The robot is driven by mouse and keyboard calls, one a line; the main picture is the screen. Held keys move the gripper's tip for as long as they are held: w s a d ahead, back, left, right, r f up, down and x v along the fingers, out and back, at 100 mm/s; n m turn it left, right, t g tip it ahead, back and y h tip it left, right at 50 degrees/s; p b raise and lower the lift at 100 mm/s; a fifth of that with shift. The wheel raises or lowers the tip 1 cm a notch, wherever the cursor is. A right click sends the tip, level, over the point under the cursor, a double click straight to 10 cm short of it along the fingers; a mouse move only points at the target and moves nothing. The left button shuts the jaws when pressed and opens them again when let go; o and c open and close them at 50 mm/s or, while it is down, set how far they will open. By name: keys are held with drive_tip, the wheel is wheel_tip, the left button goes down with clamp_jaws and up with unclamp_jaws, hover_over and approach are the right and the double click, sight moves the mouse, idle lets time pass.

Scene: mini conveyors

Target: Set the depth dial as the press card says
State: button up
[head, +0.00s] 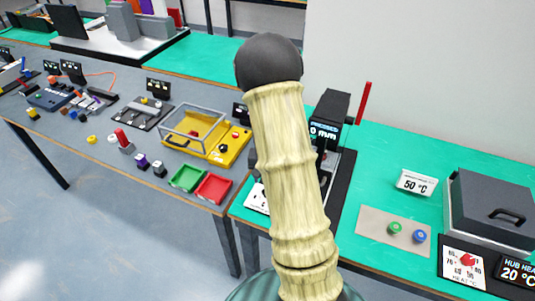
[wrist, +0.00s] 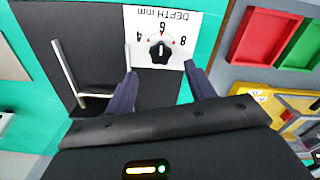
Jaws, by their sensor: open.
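In the wrist view the depth dial (wrist: 160,50) is a black knob on a white plate marked "DEPTH mm", with numbers and red marks around it. The writing is upside down there. I cannot tell which number the knob points to. My gripper (wrist: 161,82) is open and empty, its two dark fingers apart, with the dial between and beyond their tips. In the head view my arm hides the gripper and much of the press (head: 334,105), whose display reads "PRESSED 0 mm". A white plate (head: 256,198) shows partly beside my arm. I cannot make out a press card's text.
A red lever (head: 363,103) rises on the press's right. Red (head: 214,188) and green (head: 187,178) trays lie left of the press.

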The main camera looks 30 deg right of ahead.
wheel_tip(320, 180, up, 11)
drive_tip(key=shift+r, duration=0.15)
idle(0.5)
drive_tip(key=s+a+n+t, duration=0.2)
drive_tip(key=s+a+n, duration=0.4)
drive_tip(key=s+a, duration=0.6)
drive_tip(key=shift+s+a+r+n+t, duration=0.3)
drive_tip(key=shift+a+r+n, duration=0.1)
drive_tip(key=shift+a, duration=0.55)
